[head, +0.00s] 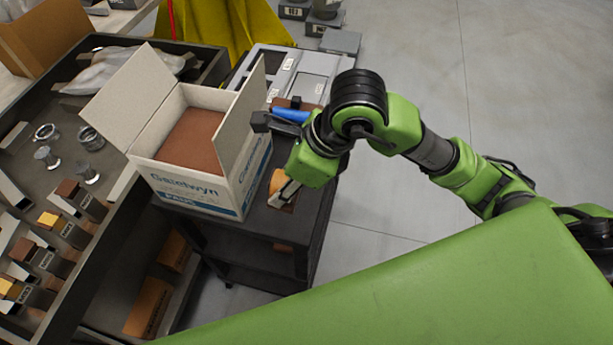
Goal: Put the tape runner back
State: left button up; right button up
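My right arm comes in from the right over a dark cart (320,215). Its gripper (283,190) points down at the cart top, beside the box's right side; the wrist hides most of it, and I cannot tell how far its fingers are apart. A small tan and orange piece (277,181), possibly the tape runner, shows right at the fingertips, above a brown patch on the cart top. I cannot tell whether it is gripped. A blue object (290,115) lies behind the wrist, partly hidden. My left gripper is not in view.
An open white carton (196,200) with a brown top inside stands on the cart, its flaps raised close to my wrist. A dark bench tray (100,215) with jars and small labelled blocks is at left. A grey case (300,75) lies behind. The floor at right is clear.

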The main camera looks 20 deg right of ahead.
jog(key=w+d+f, duration=0.1)
jog(key=f, duration=0.1)
jog(key=w+d+f+p, duration=0.1)
jog(key=w+d+f, duration=0.3)
jog(key=shift+f+p, duration=0.1)
jog(key=shift+p, duration=0.25)
jog(key=f+p, duration=0.2)
jog(key=f, duration=0.1)
jog(key=shift+w+d, duration=0.2)
jog(key=shift+d, duration=0.1)
jog(key=shift+f, duration=0.35)
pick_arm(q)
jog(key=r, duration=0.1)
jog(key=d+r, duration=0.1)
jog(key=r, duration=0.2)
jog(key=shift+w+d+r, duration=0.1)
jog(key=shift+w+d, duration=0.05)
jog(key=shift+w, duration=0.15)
pick_arm(e)
jog(key=shift+f, duration=0.1)
jog(key=shift+f, duration=0.15)
jog(key=o, duration=1.3)
jog(key=shift+c, duration=0.2)
